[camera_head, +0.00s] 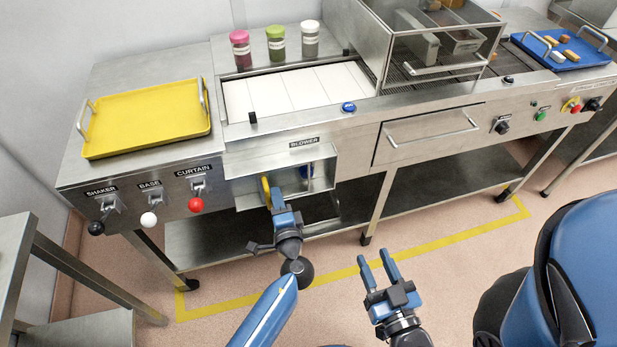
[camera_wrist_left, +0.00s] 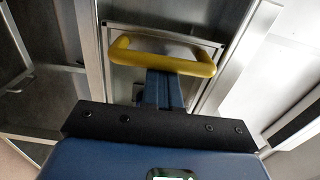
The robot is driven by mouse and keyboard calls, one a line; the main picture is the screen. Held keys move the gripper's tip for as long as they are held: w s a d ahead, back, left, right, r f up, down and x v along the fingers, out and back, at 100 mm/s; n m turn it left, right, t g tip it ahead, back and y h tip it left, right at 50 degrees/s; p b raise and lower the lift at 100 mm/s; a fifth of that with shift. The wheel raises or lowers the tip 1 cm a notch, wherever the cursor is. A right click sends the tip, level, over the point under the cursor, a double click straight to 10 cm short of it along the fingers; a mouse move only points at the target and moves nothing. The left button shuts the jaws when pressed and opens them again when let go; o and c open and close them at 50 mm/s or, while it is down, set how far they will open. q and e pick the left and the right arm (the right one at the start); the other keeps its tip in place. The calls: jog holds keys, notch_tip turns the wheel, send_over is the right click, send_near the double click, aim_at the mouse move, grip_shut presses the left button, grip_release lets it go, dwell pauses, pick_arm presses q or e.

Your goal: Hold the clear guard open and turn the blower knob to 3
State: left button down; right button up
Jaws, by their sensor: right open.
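The yellow guard handle (camera_head: 266,190) is at the left part of the blower recess, under the BLOWER label. My left gripper (camera_head: 277,196) is at this handle. In the left wrist view its blue fingers (camera_wrist_left: 164,88) are close together, and the yellow bar (camera_wrist_left: 165,62) crosses in front of their tips. I see nothing gripped between them. The clear guard's pane is hard to make out. My right gripper (camera_head: 378,268) is open and empty, over the floor.
The SHAKER, BASE and CURTAIN levers (camera_head: 149,218) are left of the recess. A drawer with a bar handle (camera_head: 432,131) is to its right. A yellow tray (camera_head: 147,120) and several jars (camera_head: 276,45) are on top.

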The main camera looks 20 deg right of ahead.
jog(key=shift+r, duration=0.25)
jog(key=shift+o, duration=2.1)
jog(key=shift+w+a+r, duration=0.1)
jog(key=shift+w, duration=0.05)
jog(key=n+y, duration=0.1)
jog(key=n, duration=0.2)
send_near(309, 177)
pick_arm(q)
jog(key=a, duration=0.6)
jog(key=shift+a, duration=0.2)
pick_arm(e)
jog(key=w, duration=0.7)
jog(key=w+f, duration=0.1)
jog(key=w, duration=0.3)
jog(key=shift+a+f, duration=0.15)
